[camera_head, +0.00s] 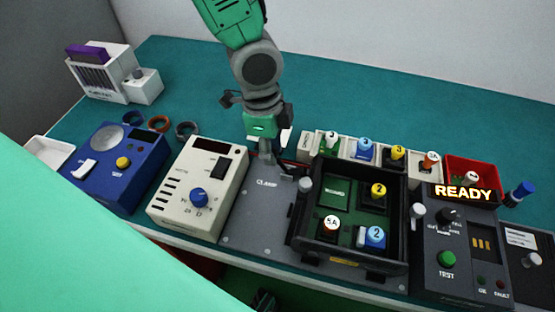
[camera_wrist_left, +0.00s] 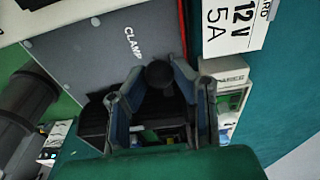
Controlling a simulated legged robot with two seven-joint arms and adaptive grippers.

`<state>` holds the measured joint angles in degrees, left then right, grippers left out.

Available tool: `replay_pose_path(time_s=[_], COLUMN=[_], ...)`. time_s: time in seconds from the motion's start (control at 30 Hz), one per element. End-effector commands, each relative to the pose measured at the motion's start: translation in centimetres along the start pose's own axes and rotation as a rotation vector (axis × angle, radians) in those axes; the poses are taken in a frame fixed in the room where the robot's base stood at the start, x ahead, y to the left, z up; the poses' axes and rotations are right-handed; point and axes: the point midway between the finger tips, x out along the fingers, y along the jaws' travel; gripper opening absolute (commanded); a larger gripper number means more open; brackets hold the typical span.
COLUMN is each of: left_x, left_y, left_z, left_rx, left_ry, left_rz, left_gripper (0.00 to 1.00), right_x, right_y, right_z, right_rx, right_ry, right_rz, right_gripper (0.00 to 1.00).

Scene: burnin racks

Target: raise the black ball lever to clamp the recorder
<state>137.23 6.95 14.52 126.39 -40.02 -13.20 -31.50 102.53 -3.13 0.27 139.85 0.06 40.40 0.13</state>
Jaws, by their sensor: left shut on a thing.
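My left gripper (camera_head: 270,158) reaches down from the top of the head view to the far edge of the grey plate (camera_head: 255,225) marked CLAMP. In the left wrist view its two fingers (camera_wrist_left: 158,88) close around the black ball (camera_wrist_left: 159,74) of the lever beside the CLAMP marking. In the head view the ball is hidden by the fingers, and the lever's shaft is not clear in either view. An open black box (camera_head: 297,240) holding numbered modules stands right of the plate. I cannot tell which unit is the recorder. My right gripper does not show.
A cream unit (camera_head: 183,205) with a blue knob stands left of the plate, with a blue unit (camera_head: 110,180) beyond it. Numbered modules (camera_head: 365,148) line the back. A READY sign (camera_head: 463,193) and test panel (camera_head: 455,265) are right. The teal mat (camera_head: 330,95) behind is mostly clear.

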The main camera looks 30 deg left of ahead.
Motion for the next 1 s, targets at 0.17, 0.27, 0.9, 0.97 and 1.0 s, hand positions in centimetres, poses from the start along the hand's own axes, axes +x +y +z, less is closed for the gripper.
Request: replay_pose_path(time_s=[0.17,0.27,0.9,0.97,1.0], left_x=[-0.6,-0.6,-0.8,-0.8,-0.8], left_y=[-0.5,-0.4,-0.5,-0.4,-0.5], left_z=[-0.9,-1.2,-3.0,-3.2,-3.3], left_rx=[0.003,0.002,0.002,0.002,0.002], left_ry=[0.008,0.009,0.010,0.010,0.010], left_rz=[-0.012,-0.011,-0.012,-0.012,-0.011], left_gripper=[0.00,0.00,0.00,0.00,0.00], right_x=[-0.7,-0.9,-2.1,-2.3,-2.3], right_y=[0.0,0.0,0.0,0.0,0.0], right_z=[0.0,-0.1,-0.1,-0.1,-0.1], right_rx=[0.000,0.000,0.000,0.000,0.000], right_ry=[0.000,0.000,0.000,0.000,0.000], right_rz=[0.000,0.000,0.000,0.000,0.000], right_gripper=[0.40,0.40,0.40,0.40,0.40])
